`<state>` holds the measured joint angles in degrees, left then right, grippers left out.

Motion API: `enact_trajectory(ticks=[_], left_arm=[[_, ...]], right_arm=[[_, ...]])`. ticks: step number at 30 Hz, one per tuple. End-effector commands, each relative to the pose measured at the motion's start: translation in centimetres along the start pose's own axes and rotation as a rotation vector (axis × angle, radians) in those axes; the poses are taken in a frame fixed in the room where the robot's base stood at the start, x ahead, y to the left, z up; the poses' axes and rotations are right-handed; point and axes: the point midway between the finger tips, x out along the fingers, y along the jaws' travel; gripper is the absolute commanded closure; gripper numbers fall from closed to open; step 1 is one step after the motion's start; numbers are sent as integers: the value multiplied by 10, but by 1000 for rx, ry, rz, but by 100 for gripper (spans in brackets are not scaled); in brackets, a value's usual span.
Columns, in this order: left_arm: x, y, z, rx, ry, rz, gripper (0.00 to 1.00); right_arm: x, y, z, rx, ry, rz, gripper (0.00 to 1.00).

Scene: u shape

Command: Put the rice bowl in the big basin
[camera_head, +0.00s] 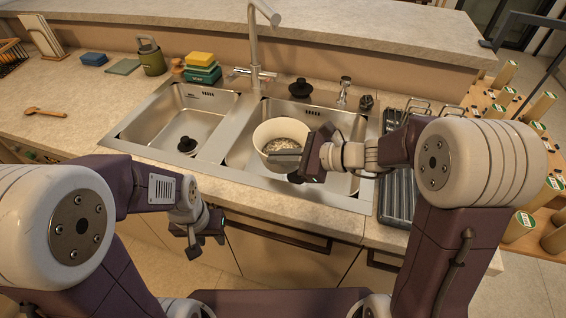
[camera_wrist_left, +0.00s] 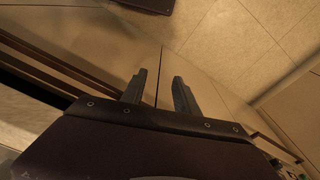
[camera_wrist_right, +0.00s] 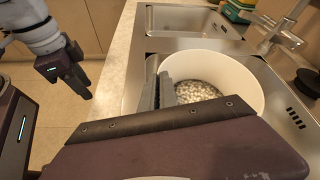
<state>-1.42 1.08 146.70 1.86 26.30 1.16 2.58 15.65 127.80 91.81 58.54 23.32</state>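The rice bowl (camera_head: 264,134) is white and round, with pale grains inside. In the head view it is within the outline of the big basin (camera_head: 338,124), the right one of the double sink. I cannot tell whether it touches the basin floor. My right gripper (camera_head: 288,165) is at the bowl's near right side, its fingers close together on the bowl wall. The right wrist view shows the bowl (camera_wrist_right: 235,78) upright, with the fingers (camera_wrist_right: 158,92) at its left rim. My left gripper (camera_wrist_left: 159,88) is open and empty, low in front of the cabinet doors.
The smaller left basin (camera_head: 205,103) holds a black drain plug (camera_head: 187,145). A tall faucet (camera_head: 254,45) stands behind the sink. Sponges (camera_head: 201,66) and a green pot (camera_head: 151,57) stand at the back left. A dark drying rack (camera_head: 398,190) lies right of the big basin.

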Motion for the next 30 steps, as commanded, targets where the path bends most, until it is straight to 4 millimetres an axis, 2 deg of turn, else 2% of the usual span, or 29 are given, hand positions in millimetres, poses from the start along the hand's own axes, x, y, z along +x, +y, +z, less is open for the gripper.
enact_trajectory(ticks=[5,8,13,18,26,30], left_arm=[[1,0,0,0,1,0,64],[3,0,0,0,1,0,64],[4,0,0,0,0,0,64],[4,0,0,0,1,0,64],[5,0,0,0,0,0,64],[11,0,1,0,0,0,64]], right_arm=[[4,-4,-4,0,-1,0,100],[17,-20,-19,2,0,0,100],[45,-57,-50,1,-1,0,100],[64,-83,-71,-1,-2,-1,100],[71,-89,-79,-1,-1,0,100],[80,-82,-100,3,0,1,100]])
